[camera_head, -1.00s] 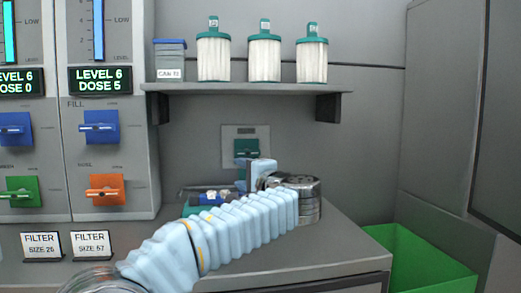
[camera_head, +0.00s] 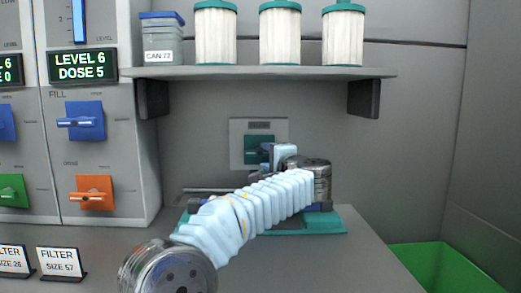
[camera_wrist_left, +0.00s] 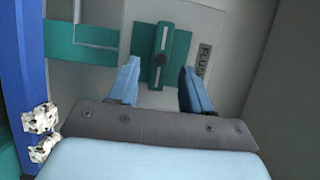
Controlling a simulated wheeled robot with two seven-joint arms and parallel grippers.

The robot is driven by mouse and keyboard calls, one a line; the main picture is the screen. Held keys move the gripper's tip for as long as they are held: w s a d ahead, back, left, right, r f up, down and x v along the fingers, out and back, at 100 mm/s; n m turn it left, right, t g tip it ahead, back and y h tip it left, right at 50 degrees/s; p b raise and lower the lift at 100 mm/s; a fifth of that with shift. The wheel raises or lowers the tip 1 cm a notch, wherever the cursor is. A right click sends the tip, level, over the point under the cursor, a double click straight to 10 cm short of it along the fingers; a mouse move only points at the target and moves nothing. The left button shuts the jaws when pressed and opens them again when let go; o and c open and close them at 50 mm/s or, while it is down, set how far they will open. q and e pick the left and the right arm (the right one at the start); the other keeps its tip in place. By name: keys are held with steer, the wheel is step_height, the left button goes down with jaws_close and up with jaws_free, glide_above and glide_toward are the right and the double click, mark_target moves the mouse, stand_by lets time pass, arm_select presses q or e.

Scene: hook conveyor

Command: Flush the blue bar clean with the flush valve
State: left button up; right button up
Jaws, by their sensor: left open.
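The flush valve is a teal plate with a handle (camera_head: 258,148) on the back wall under the shelf. In the left wrist view its teal handle (camera_wrist_left: 160,55) stands upright in the picture, beside a "FLUSH" label. My left gripper (camera_head: 279,153) is in front of the valve, partly covering it. In the wrist view its two light-blue fingers (camera_wrist_left: 160,88) are apart and empty, with the handle seen between and beyond them. The blue bar (camera_wrist_left: 27,75) runs along the left edge there, with white speckled lumps (camera_wrist_left: 41,133) near it. In the head view my arm mostly hides it. My right gripper is not visible.
A teal tray (camera_head: 330,223) lies on the counter, partly behind my arm. A shelf (camera_head: 260,73) above carries a can and filters. The dispenser panel (camera_head: 100,140) with blue and orange valves stands left. A green bin (camera_head: 435,268) is at lower right.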

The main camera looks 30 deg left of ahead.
mark_target(261, 153)
arm_select(q)
steer(key=p+x, duration=0.1)
steer(key=x, duration=0.4)
steer(key=shift+w+a, duration=0.15)
steer(key=shift+a, duration=0.1)
jaws_close()
